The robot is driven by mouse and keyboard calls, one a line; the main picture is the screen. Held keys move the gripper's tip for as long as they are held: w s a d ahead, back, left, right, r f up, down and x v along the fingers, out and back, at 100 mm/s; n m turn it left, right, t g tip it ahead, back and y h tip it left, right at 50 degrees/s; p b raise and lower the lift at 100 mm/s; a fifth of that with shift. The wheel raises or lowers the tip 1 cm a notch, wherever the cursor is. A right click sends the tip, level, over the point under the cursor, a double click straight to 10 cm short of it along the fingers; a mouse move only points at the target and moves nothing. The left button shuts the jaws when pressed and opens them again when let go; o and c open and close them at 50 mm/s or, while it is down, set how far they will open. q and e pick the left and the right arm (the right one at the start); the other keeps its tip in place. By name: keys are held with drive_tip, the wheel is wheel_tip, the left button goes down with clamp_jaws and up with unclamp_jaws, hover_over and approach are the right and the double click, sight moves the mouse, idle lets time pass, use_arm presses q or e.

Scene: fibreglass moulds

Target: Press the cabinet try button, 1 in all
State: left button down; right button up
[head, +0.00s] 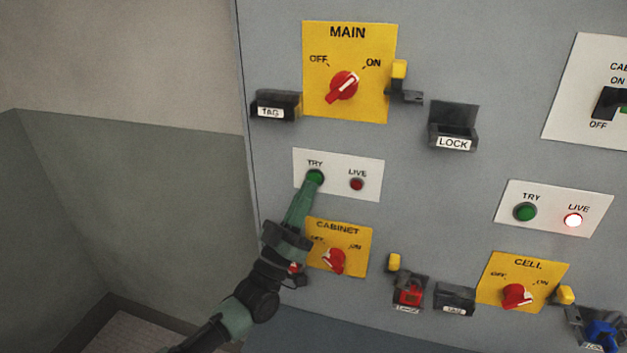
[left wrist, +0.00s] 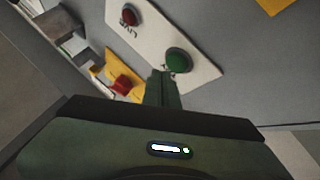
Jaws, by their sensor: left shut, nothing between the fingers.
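The green cabinet TRY button (head: 315,176) sits on a white plate (head: 337,190) above the yellow CABINET switch plate (head: 322,232). A dark red LIVE lamp (head: 356,184) is beside it, unlit. My left gripper (head: 311,186) is shut and empty, its tips at the lower edge of the TRY button in the head view. In the left wrist view the green button (left wrist: 179,61) stands just beyond the fingertips (left wrist: 160,74); I cannot tell whether they touch. The red lamp (left wrist: 129,15) shows there too. My right gripper is out of view.
The MAIN switch (head: 343,87) is above, with a TAG holder (head: 275,106) and LOCK holder (head: 453,137) at its sides. The CELL TRY button (head: 525,212) and lit LIVE lamp (head: 572,220) are at right. A red lock (head: 410,292) hangs below.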

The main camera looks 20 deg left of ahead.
use_arm(q)
drive_tip(key=shift+w, duration=0.4)
drive_tip(key=shift+w+b, duration=0.35)
drive_tip(key=shift+b, duration=0.2)
idle(0.3)
drive_tip(key=shift+s, duration=0.1)
idle(0.3)
drive_tip(key=shift+s+p, duration=0.45)
drive_tip(key=shift+s, duration=0.3)
drive_tip(key=s+p, duration=0.2)
drive_tip(key=s, duration=0.3)
drive_tip(key=shift+a+p, duration=0.1)
drive_tip(key=shift+p, duration=0.2)
